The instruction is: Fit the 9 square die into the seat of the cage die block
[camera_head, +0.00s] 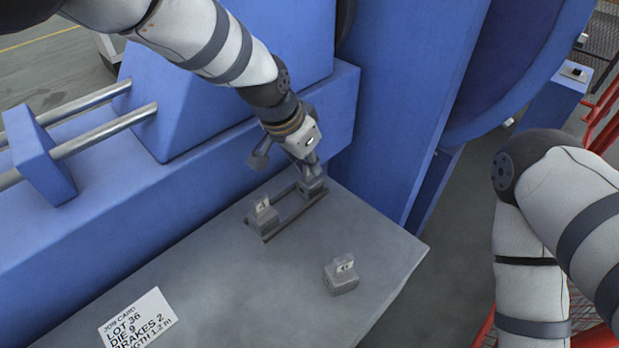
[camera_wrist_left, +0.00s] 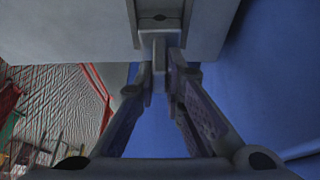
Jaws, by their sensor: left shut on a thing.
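My left gripper (camera_head: 311,172) is at the far end of a dark rack on the grey table. It is shut on the tab of a grey die (camera_head: 313,188), whose number I cannot read. The wrist view shows both fingers on this grey tab (camera_wrist_left: 159,62). Another grey die (camera_head: 262,217) with a white label, which looks like a 4, sits at the rack's near end. A third grey die (camera_head: 341,279) stands apart on the table; its label looks like a 6 or 9. I cannot make out the cage die block's seat. My right gripper is out of view.
The job card (camera_head: 137,321) on the grey table (camera_head: 215,275) reads lot 36, die 9, brakes 2. Blue machine walls (camera_head: 385,110) stand close behind the rack. Steel rods (camera_head: 105,128) lie at left. Red railing (camera_head: 604,112) is at right.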

